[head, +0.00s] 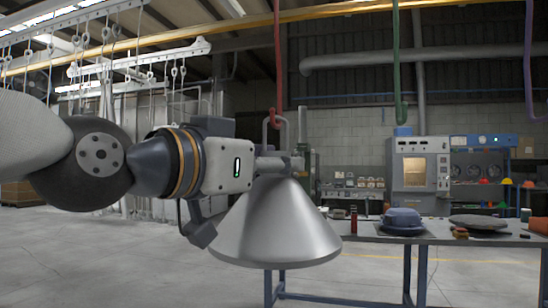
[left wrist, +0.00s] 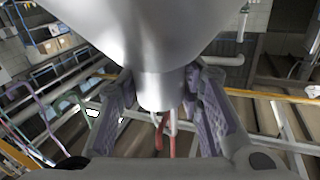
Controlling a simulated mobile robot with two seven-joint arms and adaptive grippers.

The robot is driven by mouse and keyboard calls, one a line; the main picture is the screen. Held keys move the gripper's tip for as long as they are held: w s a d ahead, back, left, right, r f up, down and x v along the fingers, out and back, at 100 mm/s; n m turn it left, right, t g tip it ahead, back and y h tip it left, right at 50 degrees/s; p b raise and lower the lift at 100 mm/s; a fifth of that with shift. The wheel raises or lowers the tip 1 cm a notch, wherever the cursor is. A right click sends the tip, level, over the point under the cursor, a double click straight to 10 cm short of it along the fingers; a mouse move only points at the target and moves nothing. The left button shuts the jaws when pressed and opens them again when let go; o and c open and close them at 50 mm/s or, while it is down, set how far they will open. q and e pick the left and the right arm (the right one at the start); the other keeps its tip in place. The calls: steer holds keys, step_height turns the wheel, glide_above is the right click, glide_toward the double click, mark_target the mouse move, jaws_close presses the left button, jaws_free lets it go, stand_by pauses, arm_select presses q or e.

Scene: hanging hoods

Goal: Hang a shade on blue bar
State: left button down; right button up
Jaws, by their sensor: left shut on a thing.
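A silver cone-shaped shade (head: 275,225) hangs wide end down in my left gripper (head: 280,162). The gripper is shut on the narrow neck at its top. In the left wrist view the shade (left wrist: 155,40) fills the upper middle, its neck between the fingers (left wrist: 160,95). A grey hook (head: 288,130) rises from the shade's top, close to the red hanging bar (head: 277,70) with its curled end. I cannot tell whether they touch. A green bar (head: 397,60) and a bluish-purple bar (head: 528,60) hang farther right. No bar looks plainly blue. My right gripper is not in view.
A table (head: 345,231) with blue legs stands behind and right of the shade. It carries a blue-grey lidded pot (head: 403,220), a dark flat disc (head: 478,222) and a red bottle (head: 354,220). A yellow beam (head: 350,8) runs overhead. Open floor lies at front left.

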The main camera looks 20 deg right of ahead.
arm_select(q)
steer(key=shift+f, duration=0.2)
steer(key=c, duration=1)
jaws_free()
steer(key=shift+c, duration=0.2)
steer(key=v, duration=1.2)
